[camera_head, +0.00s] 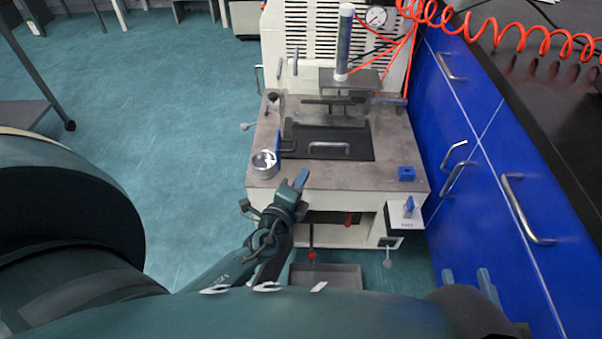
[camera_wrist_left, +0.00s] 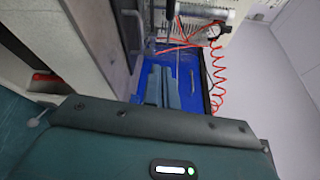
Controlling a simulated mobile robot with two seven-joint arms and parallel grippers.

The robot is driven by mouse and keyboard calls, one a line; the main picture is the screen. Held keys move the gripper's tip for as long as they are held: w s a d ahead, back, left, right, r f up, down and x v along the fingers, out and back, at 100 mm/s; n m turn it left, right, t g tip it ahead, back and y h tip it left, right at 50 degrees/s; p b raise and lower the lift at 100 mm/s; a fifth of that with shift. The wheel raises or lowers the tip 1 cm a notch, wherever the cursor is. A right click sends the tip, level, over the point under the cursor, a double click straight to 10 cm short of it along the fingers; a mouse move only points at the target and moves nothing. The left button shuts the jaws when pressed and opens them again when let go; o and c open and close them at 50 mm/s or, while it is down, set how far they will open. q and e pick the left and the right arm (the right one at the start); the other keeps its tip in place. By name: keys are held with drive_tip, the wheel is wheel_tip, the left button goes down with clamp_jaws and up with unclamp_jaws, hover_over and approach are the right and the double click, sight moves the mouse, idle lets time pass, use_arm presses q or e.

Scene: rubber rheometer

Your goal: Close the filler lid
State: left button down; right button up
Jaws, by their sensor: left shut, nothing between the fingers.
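The rheometer's bench top (camera_head: 370,178) is in the middle of the head view. A round silver container (camera_head: 264,164) sits near its front left corner, with a thin blue upright piece (camera_head: 279,146) just behind it on the right. A black plate (camera_head: 363,140) with a silver handle (camera_head: 330,147) lies farther back. I cannot tell for certain which part is the filler lid. My left gripper (camera_head: 301,179) is shut and empty at the bench's front edge, right of the container. Its fingers also show in the left wrist view (camera_wrist_left: 161,82). My right gripper (camera_head: 466,281) is open at the lower right.
A small blue block (camera_head: 406,173) sits on the bench's front right. Blue cabinets (camera_head: 480,130) with handles stand close on the right. A grey tray (camera_head: 325,277) is below the bench front. The floor (camera_head: 170,110) on the left is clear.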

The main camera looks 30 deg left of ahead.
sight(288, 150)
use_arm(q)
drive_tip(key=w, duration=0.5)
drive_tip(key=w+b, duration=0.1)
drive_tip(key=w, duration=0.1)
drive_tip(key=shift+w+a+f, duration=0.2)
drive_tip(key=shift+a+f, duration=0.05)
drive_tip(key=shift+s+a+r, duration=0.1)
drive_tip(key=shift+s+a, duration=0.05)
drive_tip(key=shift+a, duration=0.45)
drive_tip(key=shift+s+a+r, duration=0.1)
drive_tip(key=shift+a+r, duration=0.05)
drive_tip(key=shift+a, duration=0.5)
drive_tip(key=shift+s+a+r, duration=0.1)
drive_tip(key=shift+s+a, duration=0.05)
drive_tip(key=shift+a, duration=0.45)
use_arm(e)
drive_tip(key=shift+a, duration=0.1)
drive_tip(key=shift+a+t, duration=0.1)
drive_tip(key=shift+t, duration=0.2)
